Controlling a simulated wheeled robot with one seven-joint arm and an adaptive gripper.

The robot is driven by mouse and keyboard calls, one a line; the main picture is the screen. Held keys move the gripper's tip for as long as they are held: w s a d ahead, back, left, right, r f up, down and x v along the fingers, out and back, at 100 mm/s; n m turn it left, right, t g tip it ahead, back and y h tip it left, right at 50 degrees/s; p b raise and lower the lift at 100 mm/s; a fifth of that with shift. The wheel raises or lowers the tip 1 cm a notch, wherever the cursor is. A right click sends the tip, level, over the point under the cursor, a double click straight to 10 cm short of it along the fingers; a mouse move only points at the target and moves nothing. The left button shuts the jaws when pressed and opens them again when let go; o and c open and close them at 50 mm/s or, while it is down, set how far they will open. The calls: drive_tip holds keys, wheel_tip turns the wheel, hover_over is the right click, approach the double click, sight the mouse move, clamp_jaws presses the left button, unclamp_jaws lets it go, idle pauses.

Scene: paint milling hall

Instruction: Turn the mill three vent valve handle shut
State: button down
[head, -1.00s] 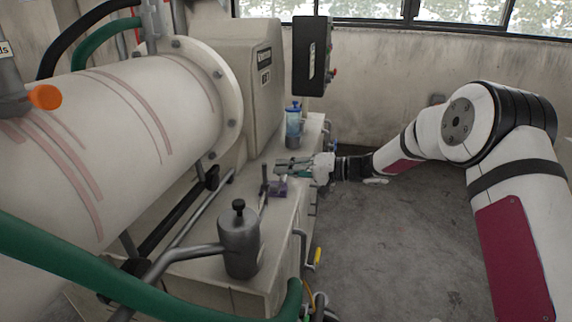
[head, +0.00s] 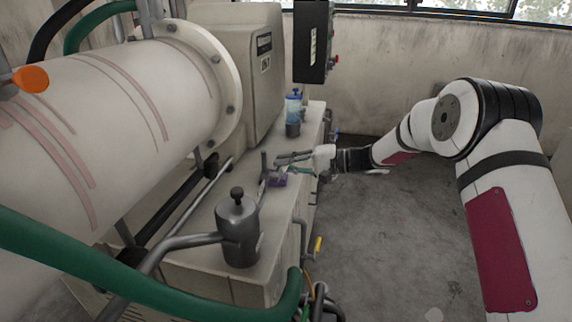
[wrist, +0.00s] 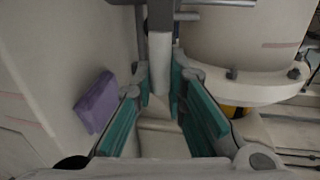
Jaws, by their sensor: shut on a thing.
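My gripper (head: 282,160) reaches in from the right over the machine's bench top, at a small grey upright fitting (head: 264,164). In the wrist view my gripper (wrist: 161,88) has its teal-padded fingers on both sides of a pale grey bar (wrist: 159,52), which I take to be the vent valve handle. The fingers are shut on this bar. It joins darker grey metal pieces at the top of the wrist view. I can read no label for mill three, and how far the handle is turned cannot be told.
A grey pot with a black knob (head: 238,228) stands in front. The large mill drum (head: 130,130) fills the left. Open floor (head: 390,240) lies right.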

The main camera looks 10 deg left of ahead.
drive_tip(key=shift+d+f, duration=0.1)
drive_tip(key=shift+f, duration=0.05)
drive_tip(key=c, duration=1.6)
unclamp_jaws()
drive_tip(key=d, duration=0.4)
drive_tip(key=d+r, duration=0.1)
drive_tip(key=d, duration=0.2)
drive_tip(key=d+r, duration=0.1)
drive_tip(key=d, duration=0.3)
drive_tip(key=shift+s+d+r, duration=0.15)
drive_tip(key=shift+d+r, duration=0.05)
drive_tip(key=shift+d, duration=0.15)
